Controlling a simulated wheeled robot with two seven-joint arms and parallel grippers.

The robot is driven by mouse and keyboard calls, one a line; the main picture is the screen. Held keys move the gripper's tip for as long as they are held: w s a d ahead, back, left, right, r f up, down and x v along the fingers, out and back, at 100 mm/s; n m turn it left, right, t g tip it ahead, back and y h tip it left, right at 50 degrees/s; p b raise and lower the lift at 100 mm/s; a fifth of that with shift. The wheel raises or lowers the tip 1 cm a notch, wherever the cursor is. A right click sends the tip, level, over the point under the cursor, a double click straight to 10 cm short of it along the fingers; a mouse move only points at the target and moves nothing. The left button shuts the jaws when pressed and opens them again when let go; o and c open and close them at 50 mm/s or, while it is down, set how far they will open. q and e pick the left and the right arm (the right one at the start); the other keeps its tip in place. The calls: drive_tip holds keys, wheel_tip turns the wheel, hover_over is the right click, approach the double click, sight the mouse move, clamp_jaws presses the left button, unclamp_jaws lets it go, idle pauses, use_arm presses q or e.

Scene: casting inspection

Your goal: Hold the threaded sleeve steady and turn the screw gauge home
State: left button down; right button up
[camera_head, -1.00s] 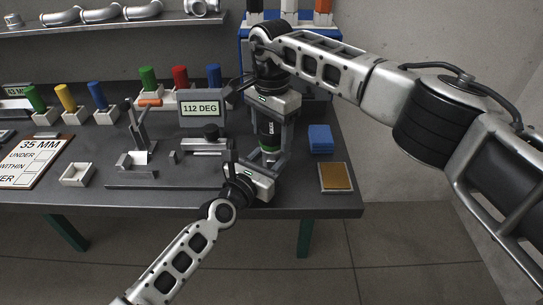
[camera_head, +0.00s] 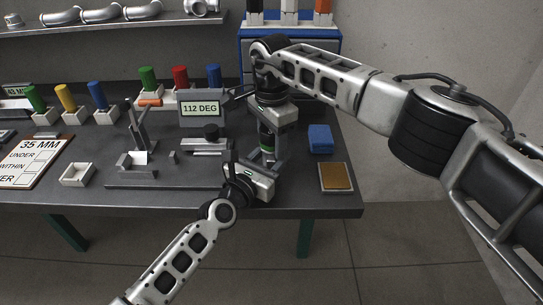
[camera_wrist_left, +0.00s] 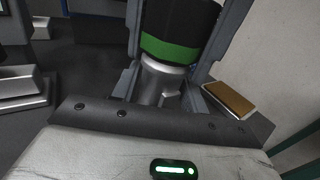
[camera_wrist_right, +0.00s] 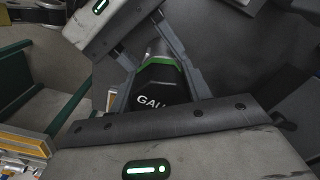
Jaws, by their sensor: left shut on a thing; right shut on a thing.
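The screw gauge (camera_head: 267,141) is a black cylinder with a green band at its lower end. It stands upright, with part of its lettering readable in the right wrist view (camera_wrist_right: 155,90). My right gripper (camera_head: 270,146) comes from above and is shut on it. The silver threaded sleeve (camera_wrist_left: 153,86) sits directly under the green band in the left wrist view, in line with the gauge. My left gripper (camera_head: 266,168) comes from the front, low over the table, and is shut on the sleeve. The fingers hide much of the sleeve, and I cannot tell how deep the thread is engaged.
A display (camera_head: 201,107) reading 112 DEG stands left of the grippers, behind a grey fixture (camera_head: 165,177). A blue block (camera_head: 320,139) and a brown-topped pad (camera_head: 335,177) lie to the right. The table's front edge is close to my left gripper.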

drive_tip(key=m, duration=0.7)
drive_tip(key=shift+m, duration=0.4)
drive_tip(key=m, duration=0.7)
drive_tip(key=shift+m, duration=0.3)
drive_tip(key=m, duration=0.4)
drive_tip(key=shift+m, duration=0.4)
drive_tip(key=m, duration=0.5)
drive_tip(key=o, duration=1.1)
